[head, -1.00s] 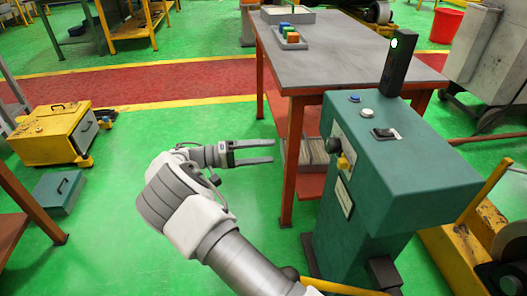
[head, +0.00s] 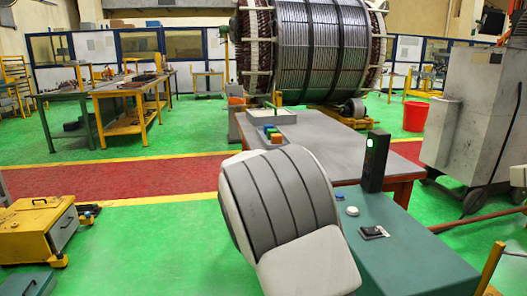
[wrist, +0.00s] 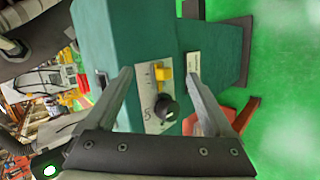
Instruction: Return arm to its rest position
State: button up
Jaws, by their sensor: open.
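My arm (head: 285,205) rises large in the middle of the head view, bent at a thick grey and white joint. My gripper is outside the head view. In the wrist view my gripper (wrist: 160,92) is open and empty, its two grey fingers spread wide. Between and beyond the fingers is the green control cabinet (wrist: 105,35), seen turned on its side, with a black knob (wrist: 166,108) and a yellow switch (wrist: 163,76) on a pale plate. The fingers appear apart from the cabinet. In the head view the cabinet's top (head: 400,250) shows at the lower right.
A black post with a green light (head: 375,160) rises from the cabinet. A large wound stator (head: 310,50) stands behind. Green floor (head: 140,235) is open at left.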

jog(key=s+d+r+n+t+y, duration=0.1)
jog(key=s+d+r+t+y, duration=0.25)
jog(key=s, duration=0.85)
jog(key=s+r+t+y, duration=0.3)
jog(key=s+r+y, duration=0.25)
jog(key=s, duration=0.65)
notch_tip(320, 180, up, 22)
jog(key=p, duration=2.2)
jog(key=shift+a+r+p, duration=0.15)
jog(key=shift+a+p, duration=0.05)
jog(key=shift+p, duration=0.15)
jog(key=shift+t, duration=0.25)
